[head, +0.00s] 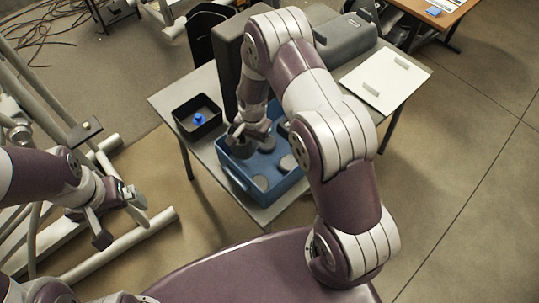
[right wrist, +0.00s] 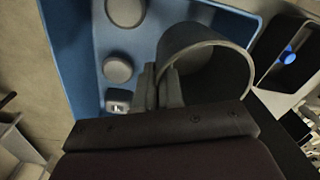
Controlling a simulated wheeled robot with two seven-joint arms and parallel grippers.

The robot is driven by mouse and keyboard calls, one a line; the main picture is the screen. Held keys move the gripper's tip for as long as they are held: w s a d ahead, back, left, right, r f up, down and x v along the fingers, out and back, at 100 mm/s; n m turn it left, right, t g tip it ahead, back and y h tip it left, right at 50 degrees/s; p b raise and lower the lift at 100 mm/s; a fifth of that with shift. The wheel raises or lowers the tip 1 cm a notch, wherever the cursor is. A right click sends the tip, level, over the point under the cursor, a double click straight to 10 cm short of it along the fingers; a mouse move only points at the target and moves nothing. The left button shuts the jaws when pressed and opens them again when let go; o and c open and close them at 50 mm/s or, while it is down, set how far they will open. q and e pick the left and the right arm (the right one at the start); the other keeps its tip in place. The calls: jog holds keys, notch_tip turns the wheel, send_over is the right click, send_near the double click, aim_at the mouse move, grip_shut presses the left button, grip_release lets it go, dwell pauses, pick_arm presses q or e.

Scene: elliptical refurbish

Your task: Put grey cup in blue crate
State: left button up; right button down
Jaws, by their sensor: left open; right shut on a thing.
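The blue crate (head: 236,180) stands on the grey table; it also shows in the right wrist view (right wrist: 75,45). My right gripper (right wrist: 163,88) is shut on the wall of the grey cup (right wrist: 208,62), whose round rim faces the camera. The cup overlaps the crate's edge in the right wrist view; whether it touches the crate I cannot tell. In the head view my right gripper (head: 250,132) is over the crate's back left part, and the cup is hard to make out there. My left gripper (head: 120,216) is open and empty, left of the table, away from the crate.
Several grey round objects (head: 288,163) lie in the crate. A small black bin (head: 197,121) with a blue thing (head: 198,118) stands left of it. A white board (head: 378,82) lies at the table's right. A large grey machine stands behind the crate.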

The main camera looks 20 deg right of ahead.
jog(key=f, duration=0.4)
jog(key=f+p, duration=0.1)
jog(key=f, duration=0.1)
jog(key=shift+w+d+f, duration=0.2)
jog(key=shift+d+f, duration=0.1)
jog(key=shift+f, duration=0.1)
jog(key=shift+a+f, duration=0.1)
jog(key=shift+f, duration=0.35)
pick_arm(q)
jog(key=shift+w+d+r, duration=0.2)
jog(key=shift+w+r, duration=0.05)
jog(key=shift+r, duration=0.4)
